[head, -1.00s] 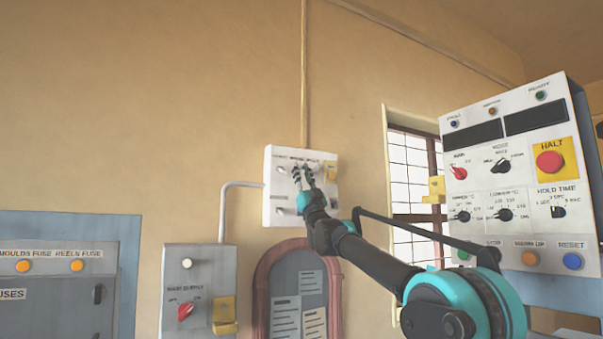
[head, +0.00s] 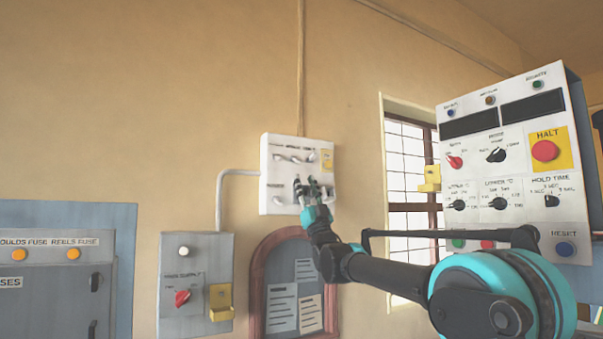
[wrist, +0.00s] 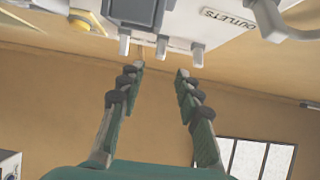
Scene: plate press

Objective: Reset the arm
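My arm reaches forward from the lower right in the head view. My gripper (head: 311,187) is in front of the lower part of a white switch box (head: 268,180) on the wall. In the wrist view my gripper (wrist: 160,72) has its two fingers spread apart with nothing between them. The white box's edge (wrist: 165,42) and several grey lever ends show just beyond the fingertips there. From these views I cannot tell whether a fingertip touches the box.
A grey supply box (head: 202,255) with a red knob hangs below left. A framed notice board (head: 262,300) is under my arm. A control panel (head: 510,215) with a red HALT button (head: 545,150) stands at right. A fuse cabinet (head: 50,290) is at far left.

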